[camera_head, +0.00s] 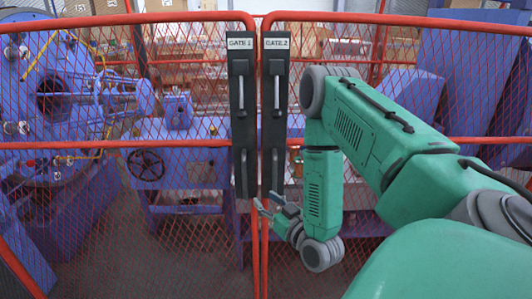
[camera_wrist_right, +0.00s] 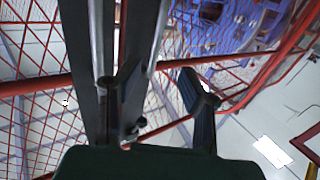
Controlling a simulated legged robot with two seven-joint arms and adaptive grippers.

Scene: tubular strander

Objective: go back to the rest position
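My right arm reaches in from the right in the head view. My right gripper (camera_head: 266,205) is in front of the gates, by the lower end of the dark gate plates. Its two fingers are apart and nothing shows between them. In the right wrist view the gripper (camera_wrist_right: 160,95) also has spread fingers, close to the dark plates and their handle bars. I cannot tell if a finger touches them. My left gripper is not in view.
Gate 1 (camera_head: 241,110) and gate 2 (camera_head: 275,110) stand side by side and look closed, each with a dark plate and bar handle. Red mesh fencing (camera_head: 90,145) spans the view. Blue machinery (camera_head: 60,90) stands behind it.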

